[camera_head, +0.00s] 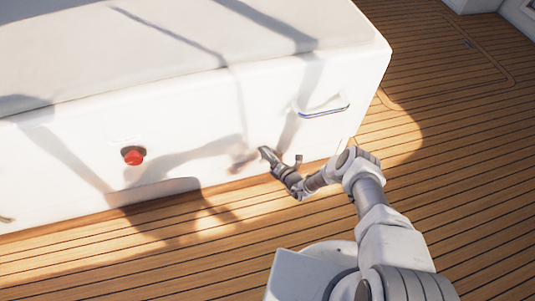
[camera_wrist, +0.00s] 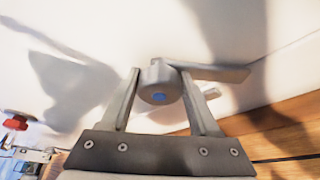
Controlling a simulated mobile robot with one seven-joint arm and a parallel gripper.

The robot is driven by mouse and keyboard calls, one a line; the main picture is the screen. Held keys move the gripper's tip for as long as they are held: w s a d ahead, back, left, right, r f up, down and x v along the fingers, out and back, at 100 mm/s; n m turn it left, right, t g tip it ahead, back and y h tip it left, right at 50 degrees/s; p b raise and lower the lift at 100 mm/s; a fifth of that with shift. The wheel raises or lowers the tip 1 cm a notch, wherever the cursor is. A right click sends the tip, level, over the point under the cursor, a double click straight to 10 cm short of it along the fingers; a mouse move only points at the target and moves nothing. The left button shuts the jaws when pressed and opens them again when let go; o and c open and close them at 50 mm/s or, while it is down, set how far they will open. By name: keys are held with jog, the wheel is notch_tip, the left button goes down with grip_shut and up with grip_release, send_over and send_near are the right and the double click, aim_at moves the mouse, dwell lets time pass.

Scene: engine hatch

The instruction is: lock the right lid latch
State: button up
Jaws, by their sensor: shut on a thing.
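The right lid latch (camera_wrist: 157,75) shows in the wrist view as a round grey hub with a blue dot, mounted on the white hatch wall (camera_head: 70,145). Its flat lever (camera_wrist: 222,73) points to the right in that view, roughly level. My gripper (camera_wrist: 160,84) has one finger on each side of the hub and is shut on the latch. In the head view my gripper (camera_head: 266,154) is against the lower front of the hatch. There the latch is too small and shadowed to make out clearly.
A red knob (camera_head: 133,156) sits on the hatch front to the left, also in the wrist view (camera_wrist: 15,123). A metal handle (camera_head: 324,109) is above and right of my gripper. Open wooden deck (camera_head: 470,170) lies in front and to the right.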

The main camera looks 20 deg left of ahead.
jog(key=shift+m+y, duration=0.3)
jog(key=shift+m, duration=0.2)
jog(key=shift+w, duration=0.1)
jog(key=o, duration=1.3)
jog(key=shift+d, duration=0.1)
